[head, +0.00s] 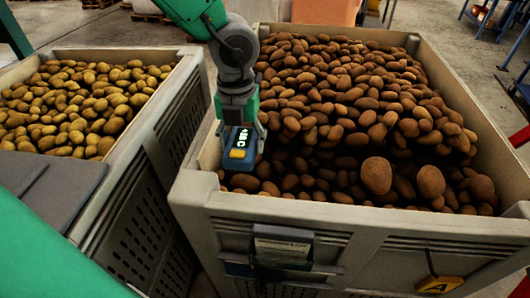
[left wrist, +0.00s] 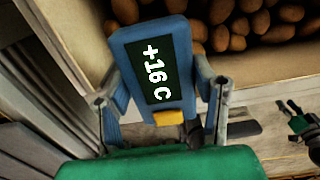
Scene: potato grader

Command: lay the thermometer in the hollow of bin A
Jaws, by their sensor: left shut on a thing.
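The thermometer (head: 238,153) is a blue block with a dark display and a yellow button. Its display reads +16 C in the left wrist view (left wrist: 155,72). My left gripper (head: 243,132) is shut on it, one finger on each side. It holds the thermometer at the front left corner of bin A (head: 226,205), over the inner edge. My right gripper is not in view.
A second grey bin (head: 150,62) of paler potatoes stands to the left, with a narrow gap between the bins. Bin A's front rim (head: 350,217) and left wall stand above the low potatoes. Large potatoes (head: 376,176) lie at the front right.

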